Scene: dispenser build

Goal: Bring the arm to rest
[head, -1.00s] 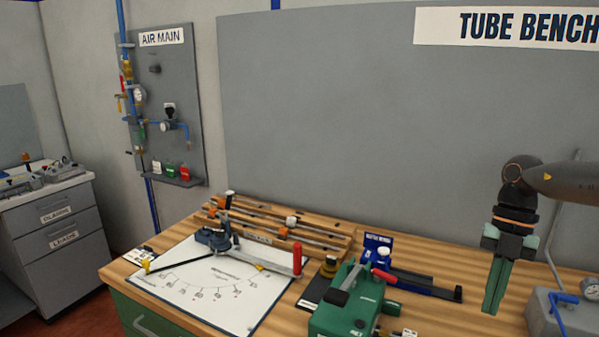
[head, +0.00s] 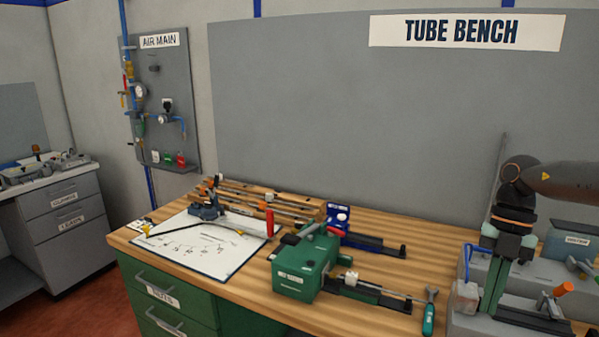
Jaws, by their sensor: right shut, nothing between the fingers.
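My right gripper (head: 494,290) hangs down at the right of the head view, its green fingers shut with nothing between them. My right arm comes in from the right edge above it. The gripper is in front of a grey machine (head: 540,277) at the right end of the wooden bench (head: 388,312) and hides part of it. I cannot tell whether they touch. My left gripper is not in view.
A green machine (head: 302,268) stands mid-bench, with a green-handled tool (head: 429,314) to its right. A white marked board (head: 195,252) with a bender and red handle lies left. Tubes on a rack (head: 285,205) lie behind. Bare wood shows in front of the green machine.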

